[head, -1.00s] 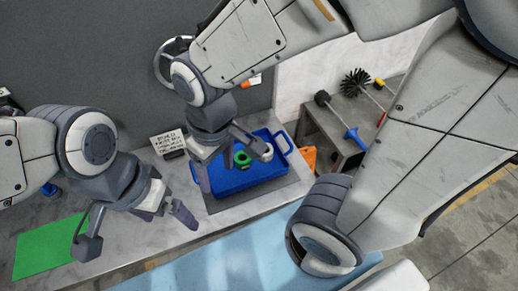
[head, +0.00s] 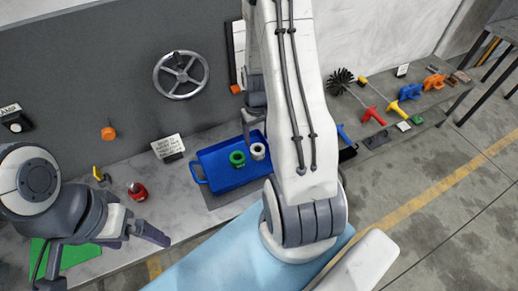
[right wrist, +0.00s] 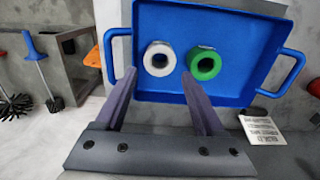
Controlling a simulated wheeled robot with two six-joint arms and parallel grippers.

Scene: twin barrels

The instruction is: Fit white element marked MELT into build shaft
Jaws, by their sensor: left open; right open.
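The white ring-shaped element (head: 258,148) lies in the blue tray (head: 212,175), beside a green ring-shaped element (head: 237,163). In the right wrist view the white element (right wrist: 148,63) is left of the green one (right wrist: 192,60); no MELT marking is readable. My right gripper (right wrist: 158,88) is open and empty, with the white element between and just beyond its fingertips in the picture. In the head view my right arm hides most of that gripper. My left gripper (head: 100,258) is open at the lower left, away from the tray. I cannot identify the build shaft.
A small sign (head: 168,147) stands behind the tray. A red object (head: 138,192) sits on the counter left of it. A handwheel (head: 181,75) is on the grey wall. A side table at right holds brushes and coloured tools. A green mat (head: 80,256) lies near my left gripper.

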